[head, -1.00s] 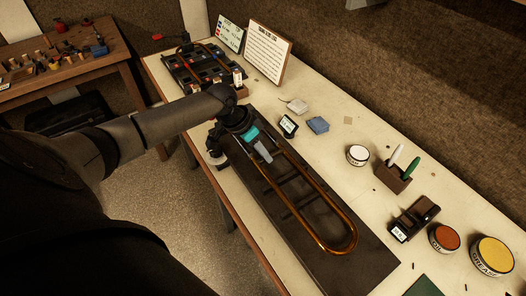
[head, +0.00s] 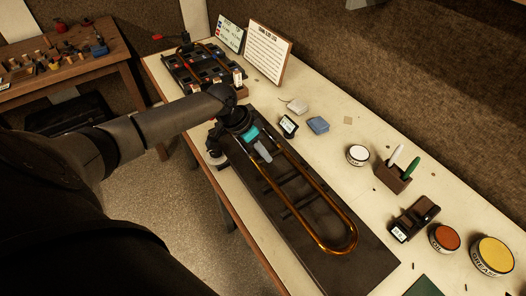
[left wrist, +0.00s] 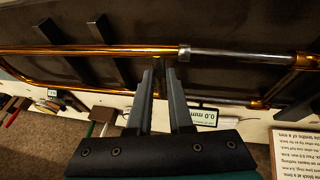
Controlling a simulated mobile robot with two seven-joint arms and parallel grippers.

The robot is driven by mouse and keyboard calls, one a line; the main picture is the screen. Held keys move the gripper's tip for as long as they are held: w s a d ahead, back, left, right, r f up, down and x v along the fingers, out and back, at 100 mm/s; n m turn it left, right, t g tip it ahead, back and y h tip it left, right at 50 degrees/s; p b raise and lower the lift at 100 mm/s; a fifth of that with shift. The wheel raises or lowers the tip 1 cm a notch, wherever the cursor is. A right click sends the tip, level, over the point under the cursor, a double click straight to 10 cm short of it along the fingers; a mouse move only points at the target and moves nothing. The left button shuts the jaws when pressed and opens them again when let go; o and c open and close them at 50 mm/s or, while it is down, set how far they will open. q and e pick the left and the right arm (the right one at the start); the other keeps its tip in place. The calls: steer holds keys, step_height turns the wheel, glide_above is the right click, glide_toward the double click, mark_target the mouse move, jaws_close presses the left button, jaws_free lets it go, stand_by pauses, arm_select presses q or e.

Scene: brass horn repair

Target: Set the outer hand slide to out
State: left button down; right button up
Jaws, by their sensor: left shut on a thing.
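The outer hand slide (head: 335,212) is a long brass U-shaped tube lying on a dark board (head: 300,238), with its bow towards the lower right. My left gripper (head: 264,153) is at its upper left end, between the two legs. In the left wrist view the left gripper (left wrist: 160,78) is shut on part of the outer slide between the legs; its fingers hide the gripped part. The brass sleeve (left wrist: 100,50) ends just right of the fingers there, and bare silver inner tube (left wrist: 235,56) shows beyond it. My right gripper is not in view.
A small display (head: 288,126) stands beside the board; in the left wrist view it reads 0.0 mm (left wrist: 205,117).

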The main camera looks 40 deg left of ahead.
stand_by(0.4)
arm_select(q)
steer(key=shift+s+d+r+p, duration=0.1)
steer(key=shift+s+d+p, duration=0.15)
steer(key=shift+d+p, duration=0.35)
steer(key=d+p, duration=0.1)
steer(key=s+d+p, duration=0.1)
steer(key=d+p, duration=0.1)
steer(key=s+d+p, duration=0.1)
steer(key=d, duration=0.1)
steer(key=shift+s+d+p, duration=0.1)
steer(key=shift+s+p, duration=0.05)
steer(key=shift+p, duration=0.25)
steer(key=shift+s+d+p, duration=0.2)
steer(key=shift+d+p, duration=0.15)
steer(key=shift+d, duration=0.4)
steer(key=c, duration=0.9)
jaws_free()
steer(key=shift+s, duration=0.1)
steer(key=shift+o, duration=0.3)
